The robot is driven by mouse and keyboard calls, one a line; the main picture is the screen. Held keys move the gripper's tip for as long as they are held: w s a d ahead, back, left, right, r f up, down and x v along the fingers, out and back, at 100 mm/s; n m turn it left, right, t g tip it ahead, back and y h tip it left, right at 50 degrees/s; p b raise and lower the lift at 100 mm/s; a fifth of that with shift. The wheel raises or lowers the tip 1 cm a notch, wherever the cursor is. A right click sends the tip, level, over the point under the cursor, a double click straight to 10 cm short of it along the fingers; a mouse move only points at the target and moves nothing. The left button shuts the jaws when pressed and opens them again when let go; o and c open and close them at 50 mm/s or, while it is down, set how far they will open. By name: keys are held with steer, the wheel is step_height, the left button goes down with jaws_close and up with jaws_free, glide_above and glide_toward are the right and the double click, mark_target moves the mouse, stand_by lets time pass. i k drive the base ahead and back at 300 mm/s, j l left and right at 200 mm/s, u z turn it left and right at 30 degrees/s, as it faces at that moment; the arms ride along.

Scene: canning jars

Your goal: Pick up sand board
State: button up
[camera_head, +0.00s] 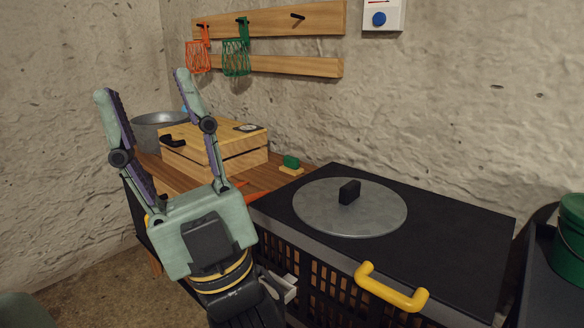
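A small block with a green top and a yellow base (291,166) lies on the wooden bench top, right of the wooden box and behind the round lid. It is the only thing here that looks like a sand board, but it is too small to be sure. My gripper (142,84) is in the left foreground with its two fingers spread wide and pointing up. It is open and empty, left of the block and apart from it. My gripper hides part of the bench.
A wooden box (216,155) and a metal pot (158,135) stand on the bench (165,172). A black chest (445,225) carries a grey round lid (330,215) and a yellow handle (390,292). Baskets hang from a wall rack (290,20). A green bucket (570,240) stands right.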

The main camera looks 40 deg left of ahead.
mark_target(291, 167)
steer(key=u, duration=1.5)
